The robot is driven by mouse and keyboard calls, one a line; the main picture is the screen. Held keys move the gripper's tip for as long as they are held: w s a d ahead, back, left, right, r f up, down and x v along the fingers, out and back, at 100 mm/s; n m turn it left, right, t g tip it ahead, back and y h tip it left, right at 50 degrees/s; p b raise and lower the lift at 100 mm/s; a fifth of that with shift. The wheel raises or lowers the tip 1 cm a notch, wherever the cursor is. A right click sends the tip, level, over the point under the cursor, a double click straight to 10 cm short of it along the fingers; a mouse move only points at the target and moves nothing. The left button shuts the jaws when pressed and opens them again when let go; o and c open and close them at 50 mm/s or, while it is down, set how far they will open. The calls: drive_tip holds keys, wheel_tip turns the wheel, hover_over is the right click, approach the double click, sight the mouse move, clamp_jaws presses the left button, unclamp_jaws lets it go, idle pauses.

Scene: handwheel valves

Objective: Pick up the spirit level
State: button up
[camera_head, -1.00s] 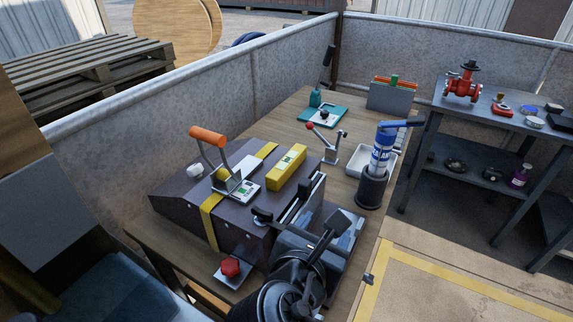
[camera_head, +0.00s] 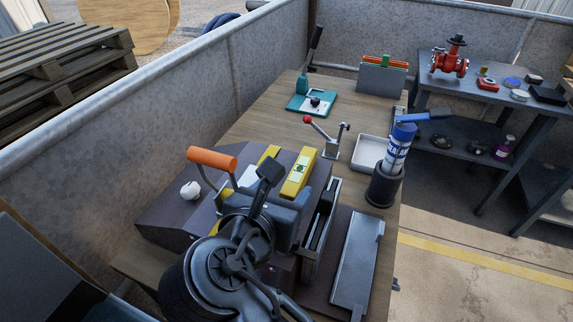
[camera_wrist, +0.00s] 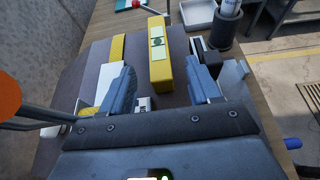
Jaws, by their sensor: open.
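The spirit level (camera_head: 299,173) is a yellow bar with a pale green vial window. It lies on the dark sloped top of a box (camera_head: 165,215) on the bench. In the wrist view the spirit level (camera_wrist: 160,55) stands lengthwise ahead of the jaws, between the lines of the two fingers. My gripper (camera_wrist: 160,88) is open and empty, with a blue-grey finger to either side. The level's near end lies close to the gap between the fingers; I cannot tell the height above it. In the head view my gripper (camera_head: 276,190) is left of and nearer than the level, hiding part of the box.
An orange-handled lever (camera_head: 212,159) stands close left of my gripper.

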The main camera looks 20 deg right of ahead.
sight(297, 174)
drive_tip(key=shift+w, duration=0.4)
drive_tip(key=x, duration=0.7)
drive_tip(key=shift+d+f, duration=0.1)
drive_tip(key=shift+d, duration=0.25)
clamp_jaws()
